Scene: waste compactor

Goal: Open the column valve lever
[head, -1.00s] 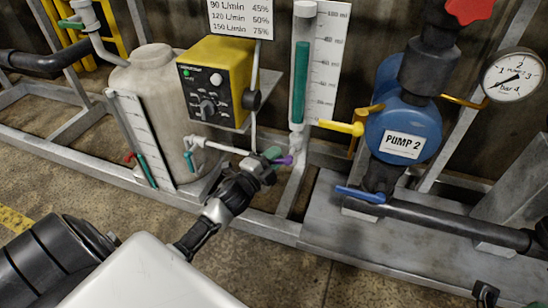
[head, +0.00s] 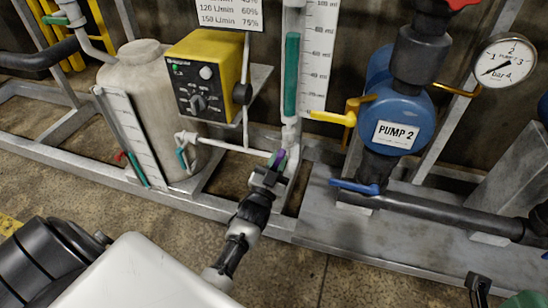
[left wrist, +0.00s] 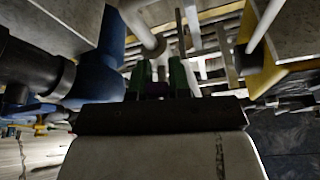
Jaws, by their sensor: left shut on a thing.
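The column valve lever is a small purple lever (head: 280,157) at the foot of the clear calibration column (head: 291,75). My left gripper (head: 271,165) is shut on it, and its jaws hide much of the lever and the valve body. The visible purple part points steeply up in the head view. In the left wrist view, the purple lever (left wrist: 157,90) sits between the green fingers of my left gripper (left wrist: 159,80).
A yellow control box (head: 208,78) and a pale tank (head: 150,95) stand left of the column. The blue pump (head: 398,115), its yellow lever (head: 333,117) and a blue-handled valve (head: 354,187) are to the right. A grey frame rail (head: 215,212) runs low in front.

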